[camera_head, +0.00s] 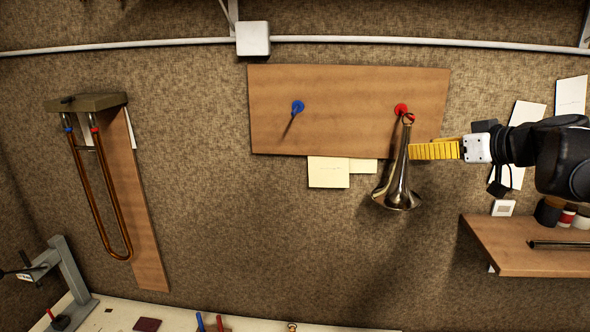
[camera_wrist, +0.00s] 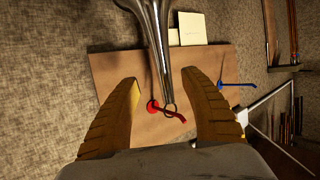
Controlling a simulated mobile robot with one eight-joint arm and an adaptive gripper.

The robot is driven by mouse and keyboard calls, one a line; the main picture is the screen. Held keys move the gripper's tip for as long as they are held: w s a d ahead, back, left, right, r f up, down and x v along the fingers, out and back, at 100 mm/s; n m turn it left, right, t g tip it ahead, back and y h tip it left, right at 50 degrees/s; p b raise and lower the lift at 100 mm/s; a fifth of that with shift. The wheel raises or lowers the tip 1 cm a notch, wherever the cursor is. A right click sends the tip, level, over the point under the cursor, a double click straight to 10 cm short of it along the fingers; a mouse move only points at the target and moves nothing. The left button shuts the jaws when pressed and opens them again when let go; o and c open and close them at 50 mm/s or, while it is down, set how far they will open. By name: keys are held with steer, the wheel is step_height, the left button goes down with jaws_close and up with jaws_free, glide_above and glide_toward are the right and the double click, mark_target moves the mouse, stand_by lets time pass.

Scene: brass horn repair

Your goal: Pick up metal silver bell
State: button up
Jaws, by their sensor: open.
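The silver metal bell (camera_head: 400,180) hangs by a ring at its narrow top from the red hook (camera_head: 401,109) on a wooden wall board. Its flared mouth points down. My gripper (camera_head: 412,151) comes in from the right with its yellow fingers level with the bell's narrow stem, very close to it. In the wrist view, my gripper (camera_wrist: 161,82) is open, and the bell's stem (camera_wrist: 158,50) shows between the two fingers. The ring and the red hook (camera_wrist: 153,107) also show between them. I cannot tell whether a finger touches the bell.
A blue hook (camera_head: 297,107) on the wooden board (camera_head: 350,120) holds nothing. Paper notes (camera_head: 328,172) hang below the board. A wooden shelf (camera_head: 530,255) with jars is at lower right. A brass slide (camera_head: 100,200) hangs at left.

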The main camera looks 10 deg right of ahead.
mark_target(404, 149)
steer(key=p+x, duration=0.1)
steer(key=x, duration=0.5)
steer(key=shift+w+a, duration=0.2)
steer(key=shift+a, duration=0.05)
steer(key=shift+s, duration=0.25)
steer(key=shift+c, duration=1.1)
jaws_close()
